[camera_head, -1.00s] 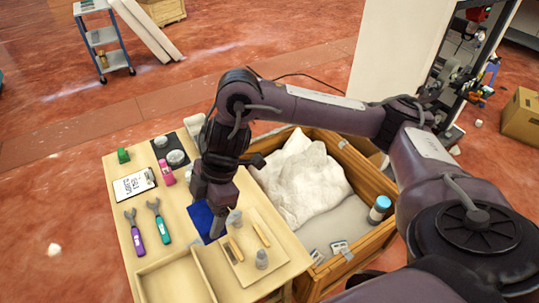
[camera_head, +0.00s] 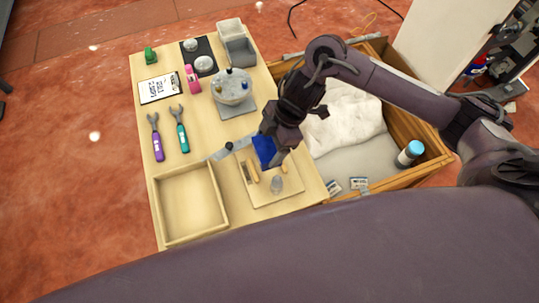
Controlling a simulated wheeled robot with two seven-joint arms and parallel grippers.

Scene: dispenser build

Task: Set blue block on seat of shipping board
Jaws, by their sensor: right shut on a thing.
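My right gripper (camera_head: 273,150) is shut on the blue block (camera_head: 264,149), beside the upper edge of the shipping board. The block is partly hidden by the gripper. I cannot tell whether it touches the board. The shipping board (camera_head: 291,194) is a pale wooden plate on the table with tan strips and a grey peg standing on it. The gripper covers its upper part, so the seat cannot be made out clearly. My left gripper is not in view.
The wooden table (camera_head: 207,122) also holds an empty tray (camera_head: 190,203), purple (camera_head: 158,147) and teal (camera_head: 183,138) wrenches, a clipboard (camera_head: 160,89), a pink bottle (camera_head: 192,78) and a round dispenser part (camera_head: 233,88). A wooden crate (camera_head: 408,117) with white cloth stands at right.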

